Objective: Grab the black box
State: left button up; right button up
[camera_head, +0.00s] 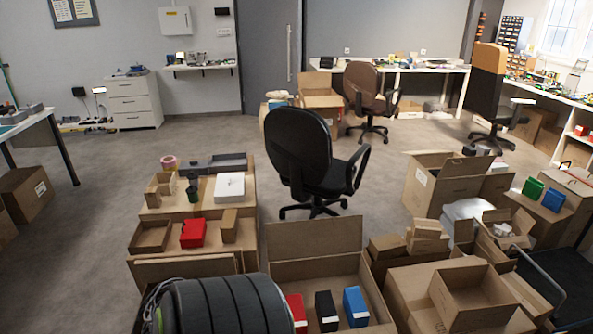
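The black box (327,311) stands upright in an open cardboard carton (315,268) at the bottom centre of the head view. It is between a red box (296,312) on its left and a blue box (355,307) on its right, with small gaps. Each of the three has a pale strip near its lower edge. The red box is partly hidden on its left side. The carton's back flap stands up behind the boxes, and its near side is cut off by the picture's edge. Neither of my grippers is in view.
Stacked cartons with a red item (193,233) and a white box (230,187) stand to the left. A black office chair (300,155) is behind the carton. More open cartons (450,295) crowd the right. Open floor (95,230) lies at the far left.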

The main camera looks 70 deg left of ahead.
aim_at(327, 317)
jog(key=u, duration=1.9)
